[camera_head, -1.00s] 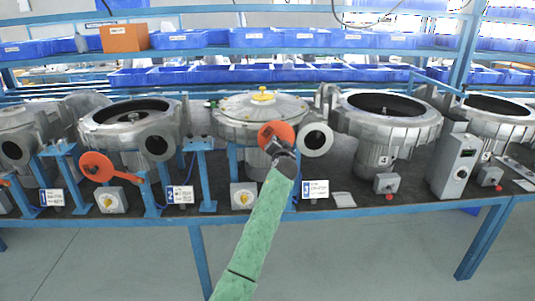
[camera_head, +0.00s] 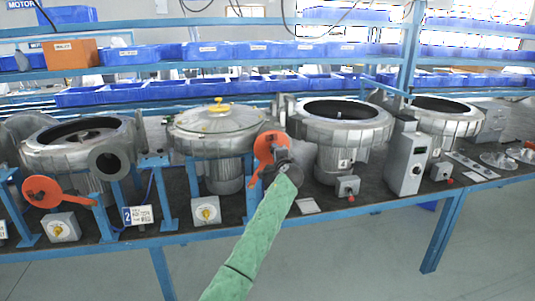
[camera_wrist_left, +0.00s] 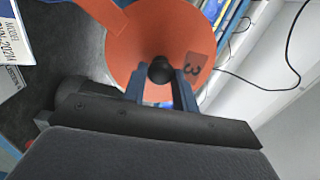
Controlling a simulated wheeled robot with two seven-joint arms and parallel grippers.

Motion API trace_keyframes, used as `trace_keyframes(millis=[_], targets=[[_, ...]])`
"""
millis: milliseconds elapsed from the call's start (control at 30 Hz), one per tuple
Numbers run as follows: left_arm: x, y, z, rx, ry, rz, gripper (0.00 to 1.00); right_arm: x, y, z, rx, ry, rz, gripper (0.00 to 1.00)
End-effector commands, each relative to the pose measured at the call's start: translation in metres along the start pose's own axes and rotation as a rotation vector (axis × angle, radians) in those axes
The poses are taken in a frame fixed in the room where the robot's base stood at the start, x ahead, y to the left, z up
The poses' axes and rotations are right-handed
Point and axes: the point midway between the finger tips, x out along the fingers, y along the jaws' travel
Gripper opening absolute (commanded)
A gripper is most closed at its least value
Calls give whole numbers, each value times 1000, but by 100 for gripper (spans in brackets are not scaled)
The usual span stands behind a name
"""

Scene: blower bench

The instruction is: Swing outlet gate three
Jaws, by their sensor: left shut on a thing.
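Outlet gate three is an orange disc (camera_head: 268,146) at the right side of the third blower (camera_head: 217,125), a silver housing with a yellow-knobbed lid. The disc stands where that blower's outlet is, and the outlet ring is mostly or wholly hidden. My left gripper (camera_head: 281,166), on the green-sleeved arm, is at the disc's front. In the left wrist view the disc (camera_wrist_left: 140,40) carries a "3" and a black knob (camera_wrist_left: 160,70). My left gripper's fingers (camera_wrist_left: 161,90) are shut on this knob. My right gripper is not in view.
An open blower (camera_head: 340,125) and a grey control box (camera_head: 407,160) stand at right. Blue bins line the shelf behind.

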Motion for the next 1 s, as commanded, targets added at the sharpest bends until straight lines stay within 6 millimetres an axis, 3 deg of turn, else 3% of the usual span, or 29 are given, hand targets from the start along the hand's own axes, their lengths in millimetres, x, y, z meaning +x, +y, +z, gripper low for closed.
trace_keyframes(millis=[200, 700, 733, 833, 1000], targets=[[0, 6, -10, 61, 0, -1, 0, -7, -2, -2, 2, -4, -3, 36], [0, 9, -13, 80, 1, 1, 0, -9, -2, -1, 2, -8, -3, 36], [0, 9, -13, 80, 1, 1, 30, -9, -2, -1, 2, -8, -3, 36], [0, 9, -13, 80, 1, 1, 50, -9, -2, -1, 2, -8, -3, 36], [0, 9, -12, 79, 0, 1, 50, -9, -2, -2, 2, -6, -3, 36]])
